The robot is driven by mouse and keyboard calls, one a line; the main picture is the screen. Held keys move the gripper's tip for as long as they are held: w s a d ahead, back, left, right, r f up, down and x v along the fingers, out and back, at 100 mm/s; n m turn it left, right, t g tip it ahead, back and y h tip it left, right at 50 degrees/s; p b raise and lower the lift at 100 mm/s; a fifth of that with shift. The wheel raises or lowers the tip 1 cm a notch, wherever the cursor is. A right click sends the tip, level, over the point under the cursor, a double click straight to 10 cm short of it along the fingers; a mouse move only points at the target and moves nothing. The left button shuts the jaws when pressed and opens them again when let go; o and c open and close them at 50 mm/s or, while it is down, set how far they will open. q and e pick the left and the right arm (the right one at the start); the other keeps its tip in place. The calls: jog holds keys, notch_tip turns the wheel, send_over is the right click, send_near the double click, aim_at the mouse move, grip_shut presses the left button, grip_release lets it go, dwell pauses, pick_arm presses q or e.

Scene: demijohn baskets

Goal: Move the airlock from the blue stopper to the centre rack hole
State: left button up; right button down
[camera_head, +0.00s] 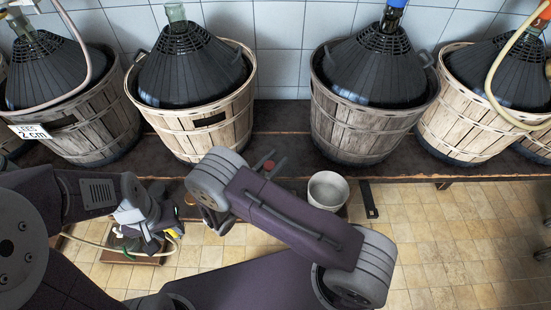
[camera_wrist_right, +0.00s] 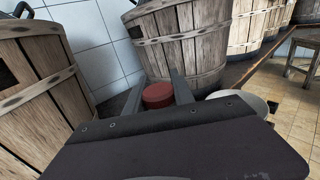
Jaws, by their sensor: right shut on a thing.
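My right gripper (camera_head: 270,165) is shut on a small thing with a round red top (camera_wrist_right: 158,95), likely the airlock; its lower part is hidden. It is held in front of the bench edge, between the two middle baskets. The blue stopper (camera_head: 397,3) is at the top edge of the head view, on the dark-covered demijohn in the basket right of centre; nothing above it is visible. My left gripper (camera_head: 155,222) is at the lower left, and its fingers are too unclear to tell open from shut. I cannot make out the rack's centre hole.
Slatted baskets with demijohns line the wall; the left-middle basket (camera_head: 205,125) and right-middle basket (camera_head: 365,125) stand on a dark bench (camera_head: 285,150). A pale bowl (camera_head: 328,188) sits near the bench's front edge. Hoses hang at both sides. Tiled floor (camera_head: 440,240) lies open at right.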

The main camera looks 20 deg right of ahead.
notch_tip(320, 180, down, 7)
jog(key=b, duration=0.5)
jog(key=shift+p, duration=0.35)
dwell(1.2)
jog(key=shift+f+b, duration=1.85)
jog(key=shift+f, duration=0.4)
dwell(0.4)
jog(key=c, duration=1)
grip_release()
